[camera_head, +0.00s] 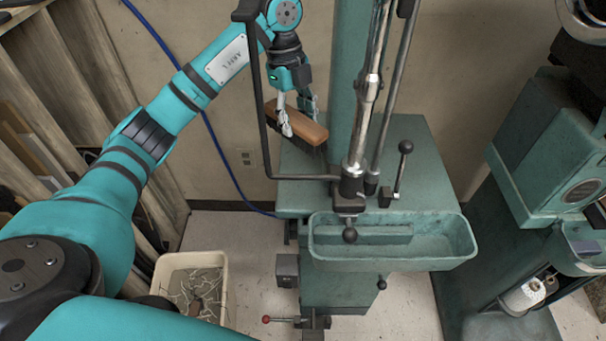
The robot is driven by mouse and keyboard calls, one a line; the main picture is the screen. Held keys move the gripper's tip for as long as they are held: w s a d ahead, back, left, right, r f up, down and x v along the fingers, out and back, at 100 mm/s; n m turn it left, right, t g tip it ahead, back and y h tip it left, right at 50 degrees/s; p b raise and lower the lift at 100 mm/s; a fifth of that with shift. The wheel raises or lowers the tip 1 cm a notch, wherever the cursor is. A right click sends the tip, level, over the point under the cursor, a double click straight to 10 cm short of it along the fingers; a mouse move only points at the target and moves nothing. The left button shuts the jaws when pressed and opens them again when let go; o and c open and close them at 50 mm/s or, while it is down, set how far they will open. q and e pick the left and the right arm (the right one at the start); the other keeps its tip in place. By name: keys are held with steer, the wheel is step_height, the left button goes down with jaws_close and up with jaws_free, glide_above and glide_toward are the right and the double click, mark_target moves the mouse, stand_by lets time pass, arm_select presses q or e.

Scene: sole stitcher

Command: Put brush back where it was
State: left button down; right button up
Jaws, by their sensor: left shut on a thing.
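The brush (297,122) has a brown wooden back and dark bristles that point down. It is at the rear left of the green machine's top surface (420,185), left of the machine's column. My left gripper (298,115) reaches down from above and is shut on the brush's wooden back. The bristles are close to the machine top; I cannot tell whether they touch it. A bent dark rod of the machine passes in front of my left wrist. My right gripper is not in view.
The machine's upright column (352,75) and metal rods stand right of the brush. An empty green tray (440,245) is on the machine's front. A white bin (222,262) with scraps stands on the floor at left. Another green machine (540,150) is at right.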

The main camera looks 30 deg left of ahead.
arm_select(q)
step_height(320, 180, down, 11)
steer(key=shift+f, duration=0.15)
step_height(320, 180, down, 4)
steer(key=shift+r, duration=0.25)
steer(key=shift+f, duration=0.35)
steer(key=shift+f, duration=0.15)
steer(key=c, duration=0.7)
jaws_free()
steer(key=r, duration=0.4)
steer(key=a+r, duration=0.1)
steer(key=r, duration=0.3)
steer(key=a+r, duration=0.1)
steer(key=r, duration=0.3)
steer(key=shift+w+a+r, duration=0.1)
steer(key=shift+w, duration=0.2)
